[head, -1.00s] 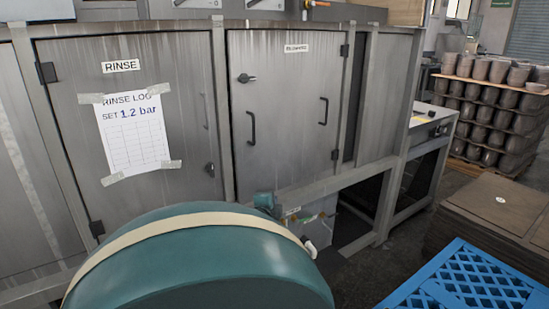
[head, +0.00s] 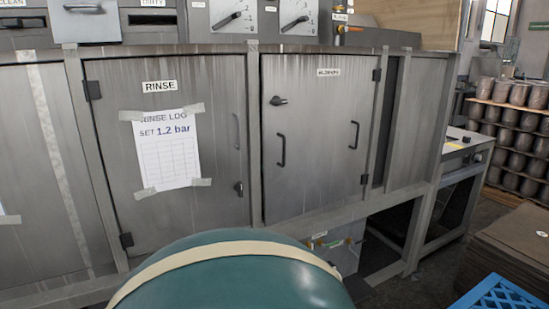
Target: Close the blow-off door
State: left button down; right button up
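The blow-off door (head: 325,135) is the grey metal door right of centre in the head view; the small label at its top is too blurred to read surely. It looks flush or nearly flush with its frame, and I cannot tell whether it is fully shut. It has a dark bar handle (head: 281,150) on its left side, a latch knob (head: 278,100) above that, and hinges on its right edge. Neither of my grippers is in view.
The rinse door (head: 215,120), with a taped log sheet (head: 167,150), is to the left. A rounded teal body with a cream band fills the bottom centre. A blue pallet (head: 500,295), brown stacked boards (head: 505,250) and racks of pots (head: 515,130) are at right.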

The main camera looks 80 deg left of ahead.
aim_at(316, 143)
jog(key=u, duration=0.7)
jog(key=i+u, duration=0.1)
jog(key=u, duration=0.3)
jog(key=i+j+u, duration=0.1)
jog(key=u, duration=0.25)
jog(key=i+u, duration=0.2)
jog(key=u, duration=0.2)
